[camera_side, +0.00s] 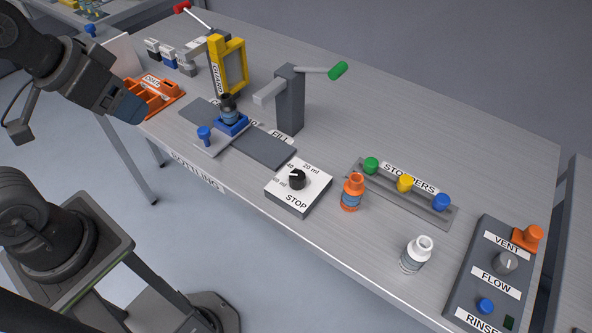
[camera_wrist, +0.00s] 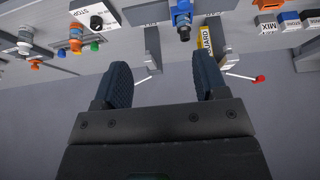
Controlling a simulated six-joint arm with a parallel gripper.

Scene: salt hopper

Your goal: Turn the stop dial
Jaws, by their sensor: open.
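The stop dial is a black knob (camera_side: 298,179) on a white-topped box labelled STOP (camera_side: 290,202), near the front edge of the table. Its pale pointer mark seems to face left, towards the label that looks like 40; a 20 ml label is also printed there. In the wrist view the knob (camera_wrist: 96,22) is at the upper left, upside down. My gripper (camera_side: 128,108) is high at the left, well away from the dial. In the wrist view its two dark blue fingers (camera_wrist: 163,78) are apart with nothing between them.
A grey tap column with a green-ended lever (camera_side: 290,105) stands behind the dial. An orange bottle (camera_side: 352,192) stands right of it, before the stopper rack (camera_side: 430,208). A dark bottle (camera_side: 228,108) sits in a blue holder to the left, by a yellow guard (camera_side: 232,65).

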